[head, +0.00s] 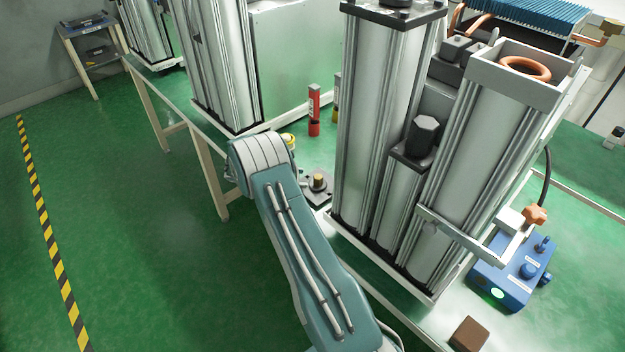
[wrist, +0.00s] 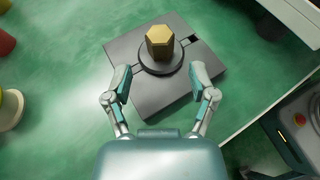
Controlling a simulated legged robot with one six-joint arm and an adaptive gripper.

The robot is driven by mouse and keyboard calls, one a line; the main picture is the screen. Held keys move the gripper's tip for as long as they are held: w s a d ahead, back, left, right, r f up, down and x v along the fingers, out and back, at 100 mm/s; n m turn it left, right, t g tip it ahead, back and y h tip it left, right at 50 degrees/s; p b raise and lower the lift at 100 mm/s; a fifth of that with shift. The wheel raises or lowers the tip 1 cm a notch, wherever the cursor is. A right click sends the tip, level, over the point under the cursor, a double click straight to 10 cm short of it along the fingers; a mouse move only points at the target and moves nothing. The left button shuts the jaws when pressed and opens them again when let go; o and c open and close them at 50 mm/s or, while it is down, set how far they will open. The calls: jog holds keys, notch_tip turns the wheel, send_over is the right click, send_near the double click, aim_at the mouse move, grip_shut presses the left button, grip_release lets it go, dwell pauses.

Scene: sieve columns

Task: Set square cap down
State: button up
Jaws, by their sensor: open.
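The square cap is a dark flat plate (wrist: 140,88) with a round boss and a brass hexagonal knob (wrist: 160,40) in the wrist view. It appears to lie flat on the green surface. In the head view the cap (head: 317,187) sits left of the tall columns, partly hidden by my arm. My gripper (wrist: 160,80) is open, with its two fingers wide apart on the near side of the knob and nothing between them. The fingertips overlap the plate in the picture; I cannot tell whether they touch it. My gripper is hidden in the head view.
Tall metal columns (head: 385,130) stand right of the cap; a shorter one bears a dark hexagonal knob (head: 423,136). A copper ring (head: 525,68) sits on the right column. A red cylinder (head: 314,108) stands behind the cap. A blue box (head: 515,268) and brown block (head: 468,335) are at right.

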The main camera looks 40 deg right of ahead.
jog(key=v, duration=0.6)
jog(key=shift+a+r, duration=0.2)
jog(key=shift+a, duration=0.1)
jog(key=shift+w+a+r, duration=0.1)
jog(key=shift+a+r, duration=0.05)
jog(key=shift+r, duration=0.1)
jog(key=s+a+r+m+t+y, duration=0.1)
jog(key=s+a+r+m+y, duration=0.2)
jog(key=r, duration=0.4)
jog(key=s+a+r+m+t+y, duration=0.1)
jog(key=s+a+r+t, duration=0.2)
jog(key=r, duration=0.4)
jog(key=s+a+r+m+y, duration=0.2)
jog(key=s+a+r, duration=0.25)
jog(key=r, duration=0.25)
jog(key=s+a+r+m+t+y, duration=0.2)
jog(key=s+a, duration=0.3)
jog(key=s, duration=0.6)
jog(key=s+a+r+m+t+y, duration=0.3)
jog(key=s+a+m+t+y, duration=0.1)
jog(key=s, duration=0.7)
jog(key=shift+a+m+t, duration=0.4)
jog(key=shift+a+t, duration=0.4)
jog(key=shift+a, duration=0.35)
jog(key=shift+c, duration=0.3)
